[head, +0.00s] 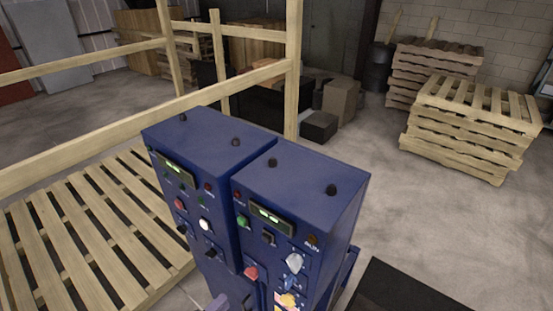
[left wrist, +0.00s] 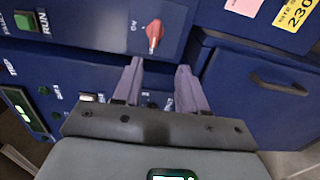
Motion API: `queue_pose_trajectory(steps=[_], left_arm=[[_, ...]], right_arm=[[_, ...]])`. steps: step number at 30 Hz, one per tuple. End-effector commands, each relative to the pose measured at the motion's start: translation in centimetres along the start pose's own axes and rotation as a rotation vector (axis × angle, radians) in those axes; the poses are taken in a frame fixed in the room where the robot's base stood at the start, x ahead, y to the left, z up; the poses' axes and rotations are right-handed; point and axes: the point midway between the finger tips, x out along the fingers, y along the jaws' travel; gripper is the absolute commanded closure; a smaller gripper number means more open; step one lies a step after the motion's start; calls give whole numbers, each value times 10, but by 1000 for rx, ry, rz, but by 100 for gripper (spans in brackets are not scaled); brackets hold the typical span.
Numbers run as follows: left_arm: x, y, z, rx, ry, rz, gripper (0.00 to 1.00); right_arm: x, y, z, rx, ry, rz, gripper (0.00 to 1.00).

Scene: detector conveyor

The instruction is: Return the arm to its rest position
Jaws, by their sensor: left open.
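A blue control cabinet with two panel sections stands in the lower middle of the head view, the left section (head: 205,145) beside the right section (head: 310,180). My left gripper (head: 230,302) shows only as grey fingertips at the bottom edge, in front of the panels. In the left wrist view its two fingers (left wrist: 160,75) are apart with nothing between them. They point at the blue panel, just below a red switch (left wrist: 153,33). I cannot tell whether they touch the panel. A red knob (head: 251,272) also shows in the head view. My right gripper is not in view.
A wooden railing (head: 100,130) and slatted pallet floor (head: 110,220) are at the left. Stacked pallets (head: 470,120) stand at the back right. Open concrete floor (head: 400,200) lies right of the cabinet. A dark surface (head: 400,290) is at the bottom right.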

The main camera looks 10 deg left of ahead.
Motion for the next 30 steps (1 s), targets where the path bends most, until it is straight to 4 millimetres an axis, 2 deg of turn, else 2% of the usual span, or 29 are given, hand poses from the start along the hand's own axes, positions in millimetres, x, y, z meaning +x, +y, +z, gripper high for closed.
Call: queue_pose_trajectory(steps=[3, 5, 10, 15, 20, 24, 27, 30], left_arm=[[-24, -10, 18, -24, -13, -51, 58], [-37, -5, 36, -22, -35, -69, 58], [-57, 33, 80, 106, -74, -162, 58], [-71, 77, 111, 425, -93, -385, 58], [-93, 128, 123, 726, -127, -622, 58], [-121, 170, 128, 915, -204, -819, 58], [-141, 192, 128, 1010, -287, -933, 58], [-162, 206, 130, 1072, -390, -1028, 58]], right_arm=[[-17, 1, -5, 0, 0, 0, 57], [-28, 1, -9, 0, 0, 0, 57], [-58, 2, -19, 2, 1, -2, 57], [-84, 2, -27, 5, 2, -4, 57], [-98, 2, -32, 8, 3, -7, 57], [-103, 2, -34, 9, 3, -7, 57], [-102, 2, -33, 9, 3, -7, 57], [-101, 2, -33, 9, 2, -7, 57]])
